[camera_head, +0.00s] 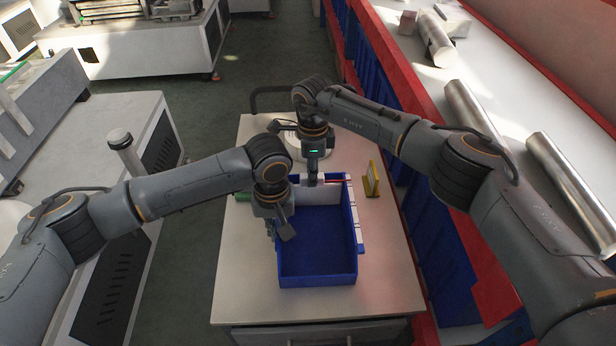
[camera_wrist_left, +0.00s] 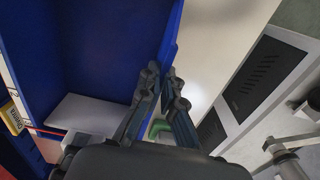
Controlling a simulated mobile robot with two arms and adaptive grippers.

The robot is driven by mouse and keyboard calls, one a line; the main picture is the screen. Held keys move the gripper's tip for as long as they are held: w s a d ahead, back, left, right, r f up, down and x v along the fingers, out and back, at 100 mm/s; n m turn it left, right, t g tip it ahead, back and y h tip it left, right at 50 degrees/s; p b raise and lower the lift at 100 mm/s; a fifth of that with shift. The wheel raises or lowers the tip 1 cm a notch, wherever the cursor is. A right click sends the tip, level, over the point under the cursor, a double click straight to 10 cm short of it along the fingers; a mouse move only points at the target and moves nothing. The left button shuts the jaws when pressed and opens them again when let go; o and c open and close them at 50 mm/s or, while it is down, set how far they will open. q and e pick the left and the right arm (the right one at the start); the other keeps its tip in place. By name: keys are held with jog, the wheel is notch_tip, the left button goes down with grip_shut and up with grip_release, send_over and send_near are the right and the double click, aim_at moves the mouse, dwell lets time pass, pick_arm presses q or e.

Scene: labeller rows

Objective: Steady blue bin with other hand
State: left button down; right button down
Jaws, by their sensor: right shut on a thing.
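The blue bin (camera_head: 317,270) stands on a pale worktop. In the left wrist view, its wall (camera_wrist_left: 172,38) runs down between the fingers of my left gripper (camera_wrist_left: 165,95). In the head view, my left gripper (camera_head: 279,230) is at the bin's left wall. Its fingers look apart, on either side of the wall; contact is unclear. My right gripper (camera_head: 313,178) is at the bin's far end, shut on what looks like a pale flat piece (camera_head: 328,194). That piece also shows inside the bin in the left wrist view (camera_wrist_left: 85,112). The right fingertips are partly hidden.
A small yellow stand (camera_head: 371,180) is right of the bin on the worktop (camera_head: 236,285). A green object (camera_head: 243,196) is left of the bin, partly hidden. Silver cylinders (camera_head: 572,178) lie on the red-edged bench at right. Worktop is clear in front of the bin.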

jog(key=s, duration=0.7)
jog(key=shift+s+a, duration=0.15)
jog(key=shift+s, duration=0.2)
jog(key=c, duration=1.1)
grip_release()
jog(key=shift+c, duration=0.2)
notch_tip(320, 180, up, 12)
dwell(0.6)
pick_arm(q)
jog(key=c, duration=1.4)
grip_release()
jog(key=shift+c, duration=0.2)
